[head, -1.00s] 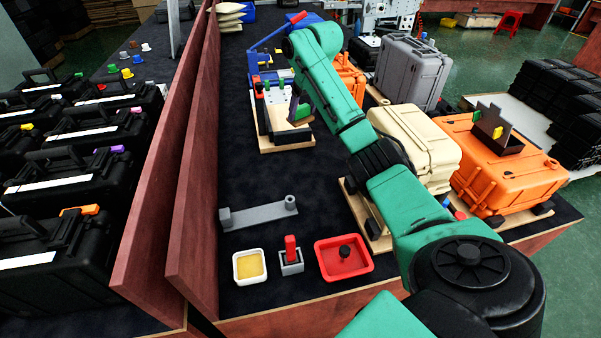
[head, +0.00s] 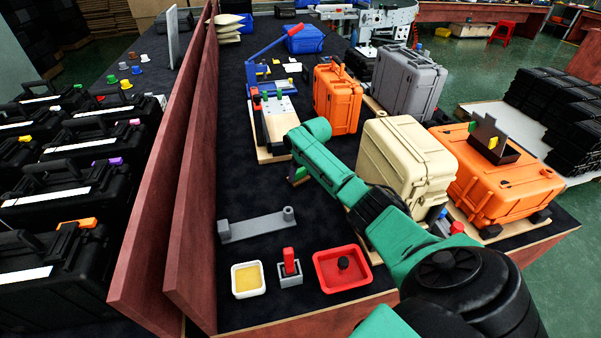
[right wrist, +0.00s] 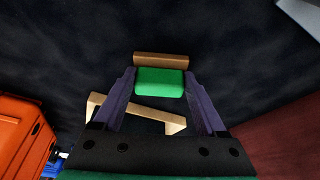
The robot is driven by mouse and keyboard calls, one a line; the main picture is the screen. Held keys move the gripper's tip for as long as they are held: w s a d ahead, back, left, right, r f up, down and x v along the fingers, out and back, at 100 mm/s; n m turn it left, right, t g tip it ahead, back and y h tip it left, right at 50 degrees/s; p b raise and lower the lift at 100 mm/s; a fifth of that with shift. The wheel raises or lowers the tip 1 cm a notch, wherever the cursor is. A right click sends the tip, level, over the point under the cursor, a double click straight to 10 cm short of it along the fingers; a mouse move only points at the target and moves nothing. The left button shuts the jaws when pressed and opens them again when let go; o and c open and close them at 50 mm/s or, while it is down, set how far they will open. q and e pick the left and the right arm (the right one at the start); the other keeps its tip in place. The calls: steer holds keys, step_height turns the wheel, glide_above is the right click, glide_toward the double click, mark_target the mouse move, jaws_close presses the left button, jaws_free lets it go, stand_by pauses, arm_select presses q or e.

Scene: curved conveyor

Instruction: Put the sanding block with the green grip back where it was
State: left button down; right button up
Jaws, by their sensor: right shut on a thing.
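The sanding block is shut between the fingers of my right gripper (right wrist: 155,95). In the right wrist view its green grip (right wrist: 160,82) lies between the fingertips, with the brown block body (right wrist: 160,59) beyond it. In the head view the right gripper (head: 297,172) is above the dark bench mat, just in front of the wooden-based fixture (head: 278,152), and the held block is small and partly hidden by my arm. On the mat nearer me are a grey bar with a round post (head: 255,226), a white tray (head: 248,280), a red-handled grey block (head: 289,268) and a red tray (head: 343,270) with a black knob. My left gripper is out of view.
A maroon partition (head: 195,170) runs along the left side of the bench. Orange (head: 338,98) and cream (head: 400,150) cases stand to the right. The mat between the fixture and the grey bar is clear.

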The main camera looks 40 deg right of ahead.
steer(key=o, duration=1.5)
steer(key=shift+o, duration=0.2)
steer(key=shift+s+r, duration=0.15)
steer(key=shift+r, duration=0.3)
steer(key=p+v, duration=0.1)
steer(key=v, duration=1)
steer(key=shift+r, duration=0.1)
